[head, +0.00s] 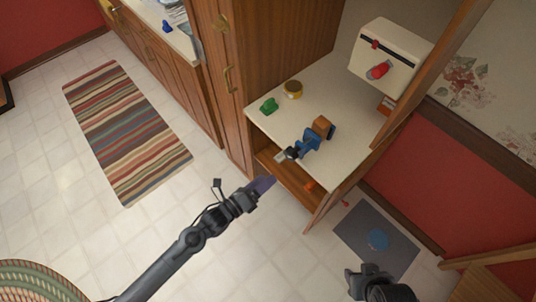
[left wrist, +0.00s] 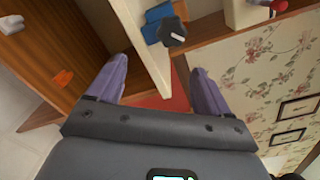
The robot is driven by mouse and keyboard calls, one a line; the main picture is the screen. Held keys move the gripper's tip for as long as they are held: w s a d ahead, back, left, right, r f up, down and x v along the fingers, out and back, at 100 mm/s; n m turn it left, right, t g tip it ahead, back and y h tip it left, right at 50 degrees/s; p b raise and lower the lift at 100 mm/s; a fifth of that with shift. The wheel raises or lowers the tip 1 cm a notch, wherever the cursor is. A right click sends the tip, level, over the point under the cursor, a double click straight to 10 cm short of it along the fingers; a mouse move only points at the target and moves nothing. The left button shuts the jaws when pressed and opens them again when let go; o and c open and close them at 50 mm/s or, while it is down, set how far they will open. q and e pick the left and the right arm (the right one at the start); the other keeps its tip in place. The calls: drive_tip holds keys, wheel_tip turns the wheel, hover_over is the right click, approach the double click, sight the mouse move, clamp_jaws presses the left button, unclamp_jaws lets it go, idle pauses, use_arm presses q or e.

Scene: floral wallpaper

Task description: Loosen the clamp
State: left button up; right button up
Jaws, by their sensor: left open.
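The blue clamp (head: 308,141) sits at the front edge of the pale countertop, beside a brown wooden block (head: 322,126). I cannot tell whether its jaws grip the block. Its dark knob (head: 291,153) faces the front. In the left wrist view, the clamp (left wrist: 155,28) and its round dark knob (left wrist: 173,32) show at the top, beyond the fingers. My left gripper (head: 264,185) is open and empty, in front of and below the clamp, apart from it; its purple fingers (left wrist: 158,85) are spread wide. My right gripper (head: 366,278) is low at the bottom right, its fingertips unclear.
Below is an open compartment with an orange item (left wrist: 63,78). A tall wooden cabinet (head: 228,95) stands left; open floor lies in front.

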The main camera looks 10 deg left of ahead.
sight(288, 157)
use_arm(q)
drive_tip(key=x, duration=0.3)
drive_tip(key=r+x, duration=0.1)
drive_tip(key=x, duration=0.3)
drive_tip(key=r+x, duration=0.1)
drive_tip(key=x, duration=0.2)
drive_tip(key=shift+w+d+r+b, duration=0.1)
drive_tip(key=shift+w+b, duration=0.2)
drive_tip(key=shift+x, duration=1.05)
drive_tip(key=c, duration=1)
